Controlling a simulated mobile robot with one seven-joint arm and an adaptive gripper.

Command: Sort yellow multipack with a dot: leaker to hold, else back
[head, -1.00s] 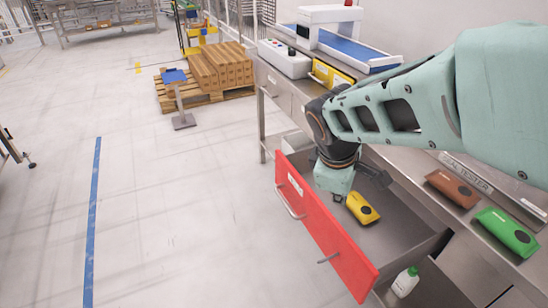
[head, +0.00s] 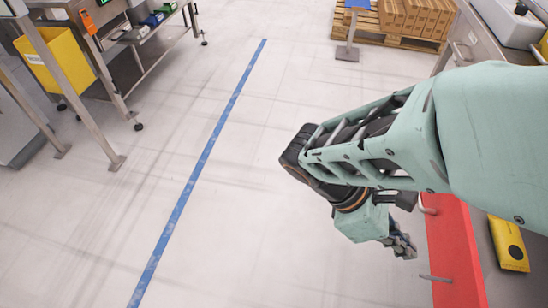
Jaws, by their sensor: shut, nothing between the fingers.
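The yellow multipack (head: 508,243) with a dark dot lies in the open red-fronted drawer (head: 455,240) at the right edge of the head view. My gripper (head: 404,248) hangs just left of the drawer front, over the floor side. Its fingers are shut with nothing held. My arm crosses the right half of the view and hides part of the drawer and the bench behind it.
A blue floor line (head: 205,155) runs along the open floor to the left. A workbench with a yellow bin (head: 58,60) stands at the upper left. A pallet of brown boxes (head: 395,20) is at the top right. The middle floor is clear.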

